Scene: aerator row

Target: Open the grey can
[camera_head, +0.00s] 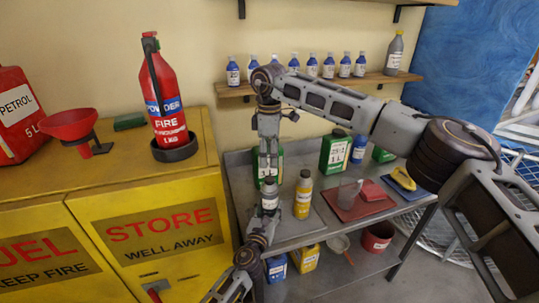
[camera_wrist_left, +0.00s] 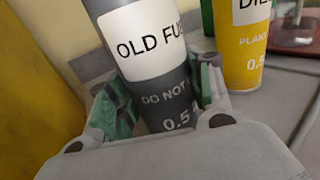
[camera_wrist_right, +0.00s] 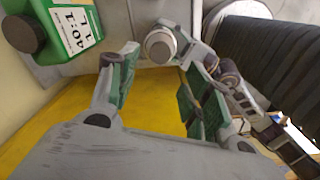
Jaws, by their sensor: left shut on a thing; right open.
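The grey can (camera_head: 270,196) stands upright on the grey metal bench, its white label reading "OLD FU…" in the left wrist view (camera_wrist_left: 152,50). My left gripper (camera_head: 262,222) is shut around its lower body, with one green-padded finger on each side. My right gripper (camera_head: 268,168) points down from above the can, open. In the right wrist view the can's round grey cap (camera_wrist_right: 160,45) shows between the right fingertips (camera_wrist_right: 164,55), with a gap visible on the left side. Whether the right pads touch the cap cannot be told.
A yellow bottle (camera_head: 303,195) stands close right of the can, with green jugs (camera_head: 335,152) behind. A glass (camera_head: 348,195) stands on a red tray (camera_head: 362,208). The yellow cabinet (camera_head: 150,225) borders the left. Small bottles and another grey bottle (camera_head: 394,54) line the shelf above.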

